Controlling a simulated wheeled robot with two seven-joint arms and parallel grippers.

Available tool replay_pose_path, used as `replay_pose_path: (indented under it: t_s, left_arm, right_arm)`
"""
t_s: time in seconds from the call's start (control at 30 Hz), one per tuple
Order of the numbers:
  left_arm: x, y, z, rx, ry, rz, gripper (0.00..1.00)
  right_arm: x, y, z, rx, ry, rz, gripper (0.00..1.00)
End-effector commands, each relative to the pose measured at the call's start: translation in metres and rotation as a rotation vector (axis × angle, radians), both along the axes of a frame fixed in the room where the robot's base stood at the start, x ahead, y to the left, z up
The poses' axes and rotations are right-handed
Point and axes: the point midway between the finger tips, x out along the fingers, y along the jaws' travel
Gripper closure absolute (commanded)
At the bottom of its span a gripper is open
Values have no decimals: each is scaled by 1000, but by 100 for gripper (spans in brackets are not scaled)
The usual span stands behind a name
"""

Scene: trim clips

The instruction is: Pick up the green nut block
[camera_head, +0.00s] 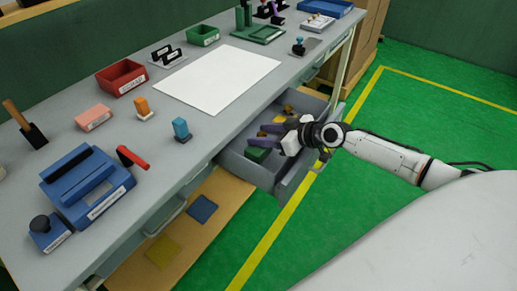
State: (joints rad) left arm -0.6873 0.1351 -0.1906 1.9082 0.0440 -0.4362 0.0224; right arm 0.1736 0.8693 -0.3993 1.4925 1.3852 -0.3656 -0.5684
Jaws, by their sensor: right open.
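A green block (257,154), which looks like the green nut block, lies in the open grey drawer (286,187) under the workbench, near the drawer's front-left part. My right gripper (260,135) reaches into the drawer area from the right. Its two purple fingers are apart and point left, and I see nothing between them except perhaps a small tan item behind. The fingers are just above and behind the green block in the picture, and I cannot tell the exact height gap. Part of the drawer's inside is hidden by the gripper. My left gripper is out of view.
Small yellow-brown pieces (289,109) lie farther back in the drawer. The workbench (215,125) carries a white sheet (220,79), a red bin (122,77), a blue device (85,185) and several stamps. A lower wooden shelf (226,197) sits below. Green floor is free at right.

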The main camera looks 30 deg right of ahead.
Motion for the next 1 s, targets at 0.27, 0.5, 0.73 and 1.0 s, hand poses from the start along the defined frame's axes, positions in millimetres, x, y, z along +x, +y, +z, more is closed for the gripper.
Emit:
replay_pose_path:
  t_s: [0.27, 0.5, 0.73, 1.0]
  left_arm:
    - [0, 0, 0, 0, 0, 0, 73]
    - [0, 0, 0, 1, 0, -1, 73]
    - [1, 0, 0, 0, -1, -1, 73]
    - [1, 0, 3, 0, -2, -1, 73]
  right_arm:
    - [4, 2, -3, -1, 1, 1, 55]
    - [4, 2, -3, 0, 1, 1, 92]
    - [4, 2, -2, 0, -1, 0, 100]
    - [4, 2, 7, 1, -2, 1, 100]
